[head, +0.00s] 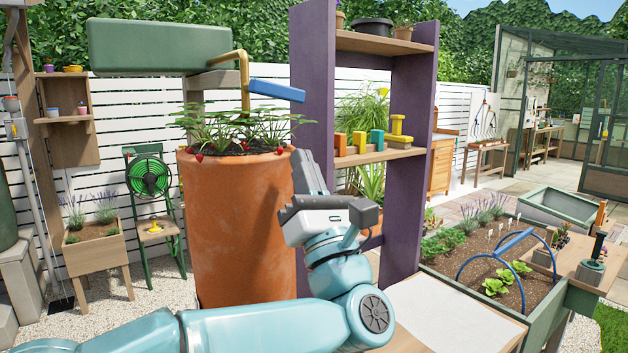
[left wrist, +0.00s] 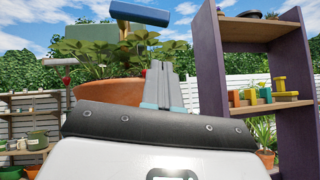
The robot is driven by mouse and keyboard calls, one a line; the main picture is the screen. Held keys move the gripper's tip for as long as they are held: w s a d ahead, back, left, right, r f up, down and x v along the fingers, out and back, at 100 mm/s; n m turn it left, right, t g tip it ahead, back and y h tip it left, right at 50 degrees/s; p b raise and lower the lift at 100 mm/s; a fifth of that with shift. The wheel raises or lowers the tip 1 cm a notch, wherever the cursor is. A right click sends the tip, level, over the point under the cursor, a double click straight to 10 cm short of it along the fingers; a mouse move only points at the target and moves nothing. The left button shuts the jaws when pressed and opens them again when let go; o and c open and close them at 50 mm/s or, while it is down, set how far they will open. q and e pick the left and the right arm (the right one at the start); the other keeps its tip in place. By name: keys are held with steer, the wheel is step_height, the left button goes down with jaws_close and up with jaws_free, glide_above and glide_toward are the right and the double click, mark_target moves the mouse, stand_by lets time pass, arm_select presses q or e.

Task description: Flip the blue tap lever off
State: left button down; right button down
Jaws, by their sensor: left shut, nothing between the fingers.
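The blue tap lever (head: 276,90) sticks out to the right from a brass tap (head: 243,75) below a green tank (head: 158,46). In the left wrist view the blue lever (left wrist: 140,14) is at the top, above the plants. My left gripper (head: 300,160) is shut and empty, fingers pointing up, in front of the right side of the large terracotta pot (head: 237,225). It is below the lever and apart from it. In the left wrist view the shut fingers (left wrist: 161,75) point up below and right of the lever. My right gripper is in neither view.
Strawberry plants (head: 240,128) fill the pot's top below the tap. A purple shelf unit (head: 312,90) stands close on the right, with coloured blocks (head: 360,141) on its shelf. A raised bed (head: 480,270) lies further right.

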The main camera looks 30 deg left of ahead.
mark_target(272, 92)
arm_select(q)
step_height(272, 92, up, 6)
steer(key=w+a+p, duration=0.1)
steer(key=w+p, duration=0.1)
steer(key=shift+a+p, duration=0.2)
steer(key=shift+p, duration=0.15)
steer(key=shift+f, duration=0.1)
